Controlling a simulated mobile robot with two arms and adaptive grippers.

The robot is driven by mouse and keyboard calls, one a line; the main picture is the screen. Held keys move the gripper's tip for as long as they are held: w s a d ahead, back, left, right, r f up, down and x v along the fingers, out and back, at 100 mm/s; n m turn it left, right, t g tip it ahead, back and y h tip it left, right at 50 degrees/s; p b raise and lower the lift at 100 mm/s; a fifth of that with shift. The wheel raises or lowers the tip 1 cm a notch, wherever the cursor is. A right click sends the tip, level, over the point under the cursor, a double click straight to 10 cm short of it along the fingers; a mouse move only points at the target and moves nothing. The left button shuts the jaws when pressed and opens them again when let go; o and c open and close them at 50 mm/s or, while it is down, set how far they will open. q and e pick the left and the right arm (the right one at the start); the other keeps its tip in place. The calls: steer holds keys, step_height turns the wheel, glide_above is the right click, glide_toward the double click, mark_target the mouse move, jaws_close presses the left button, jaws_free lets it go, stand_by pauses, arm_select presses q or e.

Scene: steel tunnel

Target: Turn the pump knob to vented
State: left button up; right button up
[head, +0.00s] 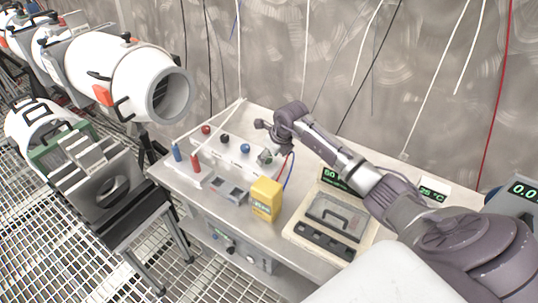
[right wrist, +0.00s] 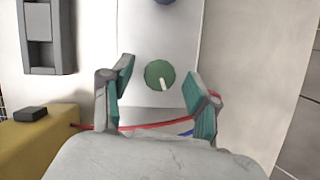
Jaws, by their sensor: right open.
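A round green knob (right wrist: 160,75) with a white pointer line sits on a white panel in the right wrist view. Its pointer line is toward the bottom of the picture. My right gripper (right wrist: 158,93) is open, with one teal-padded finger on each side of the knob and clear gaps to it. I see no readable label on the knob. My left gripper is not in view.
The panel also carries red (head: 206,129), black (head: 225,138) and blue (head: 245,148) knobs. A yellow box (head: 266,199) stands in front of it. Red and blue wires run close by my fingers.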

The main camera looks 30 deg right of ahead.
jaws_close()
steer(key=shift+d+f+n+y+b, duration=0.15)
steer(key=shift+n+y+b, duration=0.15)
steer(key=shift+n+b, duration=0.55)
steer(key=n+y+b, duration=0.1)
steer(key=n+b, duration=0.1)
steer(key=b, duration=0.1)
steer(key=n+g+y+b, duration=0.1)
steer(key=n+b, duration=0.2)
steer(key=b, duration=0.1)
steer(key=shift+w+n+g, duration=0.2)
steer(key=shift+n+g, duration=0.1)
steer(key=shift+n, duration=0.05)
steer(key=n+g+b, duration=0.1)
steer(key=n+b, duration=0.1)
steer(key=n, duration=0.1)
steer(key=shift+d+y, duration=0.1)
steer(key=shift+y, duration=0.3)
steer(key=shift+n+g+b, duration=0.5)
steer(key=shift+n+b, duration=0.5)
steer(key=shift+n, duration=0.4)
steer(key=shift+w+r, duration=0.1)
steer(key=shift+r, duration=0.1)
